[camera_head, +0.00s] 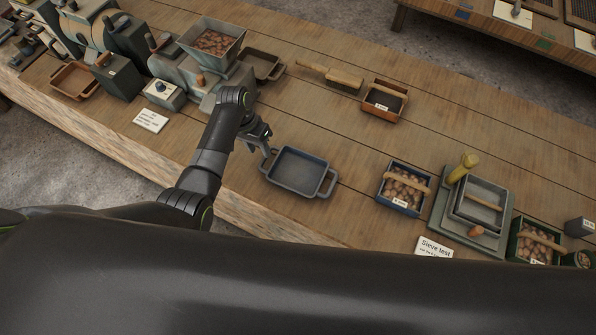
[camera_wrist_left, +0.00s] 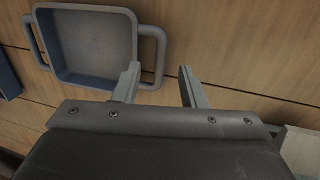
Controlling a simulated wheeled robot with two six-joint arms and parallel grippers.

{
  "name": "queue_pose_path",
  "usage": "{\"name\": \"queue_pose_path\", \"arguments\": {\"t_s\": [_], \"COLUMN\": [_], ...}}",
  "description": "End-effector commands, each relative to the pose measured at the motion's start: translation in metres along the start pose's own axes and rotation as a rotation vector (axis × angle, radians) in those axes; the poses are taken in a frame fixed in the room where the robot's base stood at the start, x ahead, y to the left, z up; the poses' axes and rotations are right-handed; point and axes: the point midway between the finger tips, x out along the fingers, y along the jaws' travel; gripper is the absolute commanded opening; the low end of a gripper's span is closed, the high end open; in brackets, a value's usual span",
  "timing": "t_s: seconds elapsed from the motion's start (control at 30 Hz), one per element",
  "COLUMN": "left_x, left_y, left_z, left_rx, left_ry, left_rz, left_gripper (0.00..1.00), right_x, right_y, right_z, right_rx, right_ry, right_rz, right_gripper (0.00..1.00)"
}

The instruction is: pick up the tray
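The tray (camera_head: 298,172) is a shallow, empty blue-grey pan with a loop handle at each end, lying flat on the wooden bench. It also shows in the left wrist view (camera_wrist_left: 95,45), upper left. My left gripper (camera_head: 266,152) is at the tray's left handle in the head view. In the left wrist view the two fingers (camera_wrist_left: 158,72) are apart, and the near handle (camera_wrist_left: 161,58) shows between them. I cannot tell whether either finger touches the handle. My right gripper is in neither view.
A blue crate of brown lumps (camera_head: 404,188) stands right of the tray, with the sieve stand (camera_head: 425,228) beyond it. A hopper machine (camera_head: 212,45) stands at the upper left. A brush (camera_head: 343,78) and small wooden box (camera_head: 384,101) lie behind. Bench around the tray is clear.

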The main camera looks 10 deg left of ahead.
Motion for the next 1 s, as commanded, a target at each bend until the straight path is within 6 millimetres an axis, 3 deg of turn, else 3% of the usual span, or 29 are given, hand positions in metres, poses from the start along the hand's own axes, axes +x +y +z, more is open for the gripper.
{"name": "queue_pose_path", "arguments": {"t_s": [0.4, 0.8, 1.0], "left_x": [0.041, 0.049, 0.049], "left_y": [-0.001, -0.001, -0.001], "left_z": [-0.006, -0.006, -0.006], "left_rx": [0.0, 0.0, 0.0], "left_ry": [-0.002, 0.001, 0.0], "left_rz": [0.001, 0.0, 0.0], "left_gripper": [0.38, 0.38, 0.12], "right_x": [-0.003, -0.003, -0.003], "right_y": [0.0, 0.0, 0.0], "right_z": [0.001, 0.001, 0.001], "right_rx": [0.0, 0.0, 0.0], "right_ry": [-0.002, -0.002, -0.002], "right_rz": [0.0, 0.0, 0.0], "right_gripper": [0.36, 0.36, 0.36]}}
